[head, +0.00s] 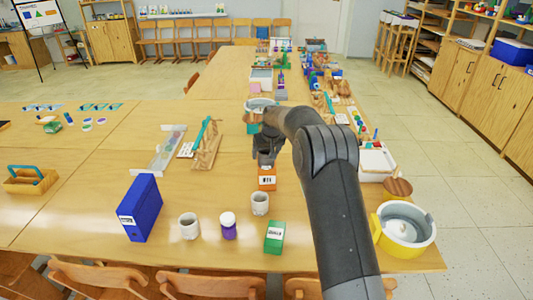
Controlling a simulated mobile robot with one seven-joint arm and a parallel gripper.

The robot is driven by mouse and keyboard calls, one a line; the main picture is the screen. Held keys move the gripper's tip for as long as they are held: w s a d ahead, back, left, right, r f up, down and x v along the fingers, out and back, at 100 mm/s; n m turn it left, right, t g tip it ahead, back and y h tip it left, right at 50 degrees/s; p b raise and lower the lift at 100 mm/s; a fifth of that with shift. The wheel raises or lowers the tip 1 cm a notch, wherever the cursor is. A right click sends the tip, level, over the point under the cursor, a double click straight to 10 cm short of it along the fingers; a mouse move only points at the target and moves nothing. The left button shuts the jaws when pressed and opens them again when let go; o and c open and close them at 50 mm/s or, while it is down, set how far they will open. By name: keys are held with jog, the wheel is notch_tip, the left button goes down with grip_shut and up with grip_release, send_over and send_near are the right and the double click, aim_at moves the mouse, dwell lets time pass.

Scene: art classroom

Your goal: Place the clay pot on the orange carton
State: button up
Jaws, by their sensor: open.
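The orange carton (267,171) with a white label sits on the table below and just in front of my gripper. My gripper (265,160) is open and points down near the carton's far end; the arm hides part of that area. Two pale grey cup-shaped pots stand upright on the table: one (260,204) just in front of the carton, the other (189,226) further left. I cannot tell which of them is the clay pot. Nothing shows between the fingers, though they are small and dark here.
A purple jar with a white lid (228,228), a green box (274,238) and a blue binder (140,207) stand nearby. A yellow pot (404,228) is at the right edge. Wooden racks (207,148) and crowded supplies lie farther back.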

jog(key=s+d+r+m, duration=0.1)
jog(key=s+d+r, duration=0.3)
jog(key=s+r, duration=0.5)
jog(key=s+d+r, duration=0.4)
jog(key=s+r, duration=0.3)
jog(key=r, duration=0.5)
jog(key=s+d+r+m+h, duration=0.1)
jog(key=s+d, duration=0.2)
jog(key=s, duration=0.6)
jog(key=s+d+r+t, duration=0.1)
jog(key=s+d+r, duration=0.1)
jog(key=s, duration=0.6)
jog(key=s+d+r+m+h, duration=0.1)
jog(key=s+d, duration=0.2)
jog(key=s, duration=0.6)
jog(key=s+d+f, duration=0.1)
jog(key=s+f, duration=0.1)
jog(key=s, duration=0.4)
jog(key=s+d+f+m, duration=0.1)
jog(key=s+f, duration=0.2)
jog(key=s, duration=0.3)
jog(key=shift+d+f+t, duration=0.25)
jog(key=shift+f+t, duration=0.05)
jog(key=shift+f, duration=0.05)
